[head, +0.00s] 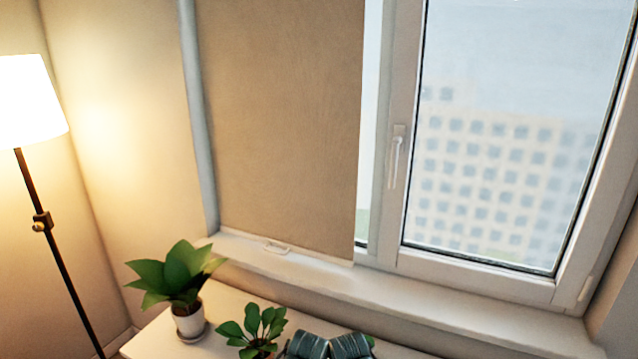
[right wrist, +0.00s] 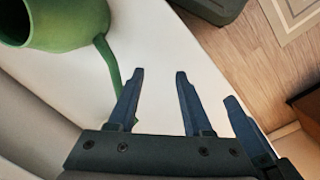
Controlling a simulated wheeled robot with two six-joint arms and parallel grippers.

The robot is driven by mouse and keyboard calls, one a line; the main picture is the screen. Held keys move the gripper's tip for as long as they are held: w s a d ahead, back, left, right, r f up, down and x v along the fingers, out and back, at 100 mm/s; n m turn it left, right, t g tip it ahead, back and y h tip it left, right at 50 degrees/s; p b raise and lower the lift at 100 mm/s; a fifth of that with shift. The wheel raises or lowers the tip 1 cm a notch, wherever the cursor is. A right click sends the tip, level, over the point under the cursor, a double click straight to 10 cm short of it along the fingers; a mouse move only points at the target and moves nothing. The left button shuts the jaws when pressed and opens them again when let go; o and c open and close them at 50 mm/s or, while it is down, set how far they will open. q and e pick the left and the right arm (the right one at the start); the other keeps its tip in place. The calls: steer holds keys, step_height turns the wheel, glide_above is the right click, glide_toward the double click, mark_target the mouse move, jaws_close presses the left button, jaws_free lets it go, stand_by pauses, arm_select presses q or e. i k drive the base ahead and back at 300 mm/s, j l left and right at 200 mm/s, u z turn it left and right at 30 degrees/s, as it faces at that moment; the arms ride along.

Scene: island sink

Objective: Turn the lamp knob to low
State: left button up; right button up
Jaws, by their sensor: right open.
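The floor lamp (head: 30,100) stands at the left of the head view, with a glowing white shade and a thin dark pole. A small dark knob (head: 41,222) sits on the pole below the shade. The lamp is lit; the knob's setting is too small to read. My right gripper (right wrist: 160,73) shows in the right wrist view, open, with dark blue fingers and nothing between them. It is over a white surface (right wrist: 145,25); the lamp does not show there.
A potted plant (head: 178,280) and a smaller plant (head: 254,330) stand on the white surface below the window (head: 500,140). A green vessel (right wrist: 65,22) is near my right fingers. Wooden floor (right wrist: 235,55) shows beyond.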

mark_target(38, 226)
steer(key=u, duration=1.6)
steer(key=i+j+z, duration=0.4)
steer(key=i+j, duration=1.05)
